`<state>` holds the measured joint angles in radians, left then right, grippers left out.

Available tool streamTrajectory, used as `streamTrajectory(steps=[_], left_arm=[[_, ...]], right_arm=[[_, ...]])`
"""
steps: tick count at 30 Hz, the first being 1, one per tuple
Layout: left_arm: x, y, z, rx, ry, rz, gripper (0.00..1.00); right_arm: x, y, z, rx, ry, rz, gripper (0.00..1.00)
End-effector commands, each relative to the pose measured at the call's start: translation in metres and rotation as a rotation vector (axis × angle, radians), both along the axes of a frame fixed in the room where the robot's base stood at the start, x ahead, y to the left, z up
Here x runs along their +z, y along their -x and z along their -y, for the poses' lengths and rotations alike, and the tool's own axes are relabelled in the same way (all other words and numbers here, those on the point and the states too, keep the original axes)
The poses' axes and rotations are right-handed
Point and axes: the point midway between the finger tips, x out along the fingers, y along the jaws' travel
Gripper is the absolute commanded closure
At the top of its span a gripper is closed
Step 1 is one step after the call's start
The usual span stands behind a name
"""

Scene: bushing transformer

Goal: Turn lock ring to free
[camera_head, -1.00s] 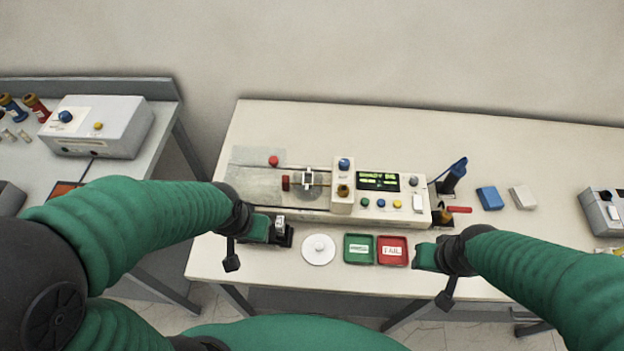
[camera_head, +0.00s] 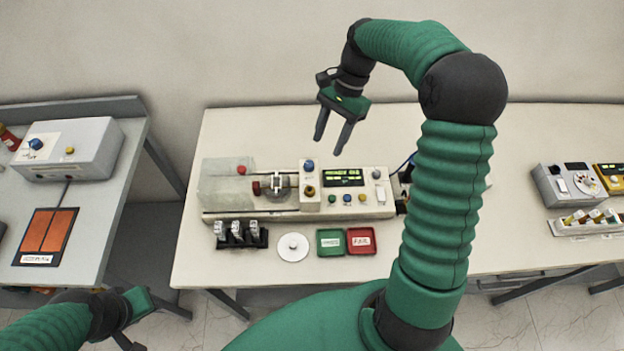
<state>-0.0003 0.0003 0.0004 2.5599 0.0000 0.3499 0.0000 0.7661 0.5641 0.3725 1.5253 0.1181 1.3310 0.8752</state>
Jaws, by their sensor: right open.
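The test machine's cream panel (camera_head: 375,210) stands on the middle table, with a lit display (camera_head: 343,177). On its upright block are a blue knob (camera_head: 309,165) and a dark and yellow ring (camera_head: 309,191); I cannot tell for sure which part is the lock ring. Left of the block is a round grey fixture (camera_head: 278,188) with a red knob (camera_head: 256,187) beside it. My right gripper (camera_head: 329,145) is open and empty above the machine's back edge, pointing down. My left gripper (camera_head: 139,302) is low at the left, off the table; its fingers are unclear.
A black rack (camera_head: 240,241) with several bushings, a white disc (camera_head: 292,247), a green tray (camera_head: 330,242) and a red tray (camera_head: 361,241) lie in front of the machine. My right arm hides the table right of it. A grey box (camera_head: 68,149) stands on the left table.

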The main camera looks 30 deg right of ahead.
Motion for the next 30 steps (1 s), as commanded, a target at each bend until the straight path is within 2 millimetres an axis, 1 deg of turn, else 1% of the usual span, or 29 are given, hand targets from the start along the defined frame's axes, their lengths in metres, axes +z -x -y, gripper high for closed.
streamTrajectory(steps=[3, 12, 16, 18, 21, 29, 30], left_arm=[[0.005, 0.0, 0.0, 0.0, 0.0, 0.0, 0.64], [0.019, 0.0, 0.0, 0.001, 0.0, 0.0, 0.64], [0.023, 0.0, 0.0, 0.001, 0.0, 0.0, 0.64], [0.025, 0.0, 0.0, 0.001, 0.0, 0.0, 0.64], [0.025, 0.0, 0.0, 0.0, 0.0, 0.0, 0.64], [0.025, 0.0, 0.0, 0.001, 0.0, 0.0, 0.64], [0.025, 0.0, 0.0, 0.001, 0.0, 0.0, 0.64]], right_arm=[[-0.024, 0.003, -0.013, 0.003, -0.002, -0.005, 0.52], [-0.097, 0.01, -0.041, 0.005, -0.003, -0.004, 0.52], [-0.122, 0.013, -0.05, 0.005, -0.002, -0.002, 0.52], [-0.131, 0.013, -0.054, 0.005, 0.0, -0.001, 0.52], [-0.138, 0.013, -0.056, 0.005, 0.002, 0.001, 0.52], [-0.14, 0.013, -0.058, 0.005, 0.003, 0.002, 0.52], [-0.14, 0.013, -0.058, 0.005, 0.003, 0.002, 0.57]])
